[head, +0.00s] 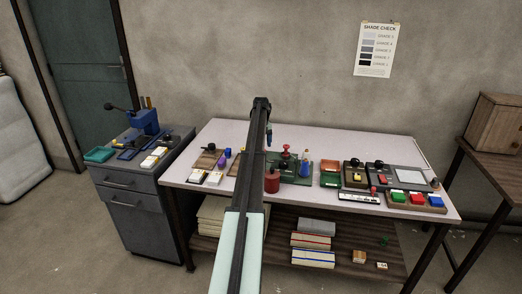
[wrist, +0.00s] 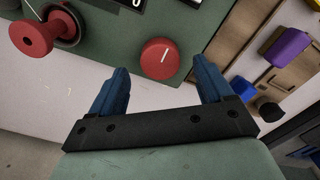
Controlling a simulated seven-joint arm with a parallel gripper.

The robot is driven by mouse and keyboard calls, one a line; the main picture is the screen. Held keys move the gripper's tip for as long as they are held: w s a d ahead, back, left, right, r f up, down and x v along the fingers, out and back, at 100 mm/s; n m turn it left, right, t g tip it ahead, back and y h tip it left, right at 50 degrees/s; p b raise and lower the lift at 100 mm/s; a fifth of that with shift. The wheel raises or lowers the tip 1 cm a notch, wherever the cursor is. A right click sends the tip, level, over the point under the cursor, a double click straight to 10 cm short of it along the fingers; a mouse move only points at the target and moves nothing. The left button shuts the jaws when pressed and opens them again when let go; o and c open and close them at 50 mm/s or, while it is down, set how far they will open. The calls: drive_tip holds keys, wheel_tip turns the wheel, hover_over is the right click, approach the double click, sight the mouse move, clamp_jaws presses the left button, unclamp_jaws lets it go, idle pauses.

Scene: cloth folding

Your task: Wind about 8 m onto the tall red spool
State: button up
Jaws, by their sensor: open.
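A red flanged spool (head: 286,153) stands on a green board (head: 294,178) at the middle of the table. A red spool shape also shows at the upper left of the wrist view (wrist: 34,38), beside a dark round part. A round red knob with a white mark (wrist: 160,57) is on the green board. My gripper (wrist: 155,82) has its two blue fingers apart and nothing between them. It is above the board's edge, near the knob and apart from the spool. In the head view my arm hides part of the table.
A purple object (head: 228,153) and a brown tray (head: 205,160) lie to the left. The back strip of the table (head: 340,140) is clear.

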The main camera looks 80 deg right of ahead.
drive_tip(key=shift+f, duration=1.7)
drive_tip(key=c, duration=1)
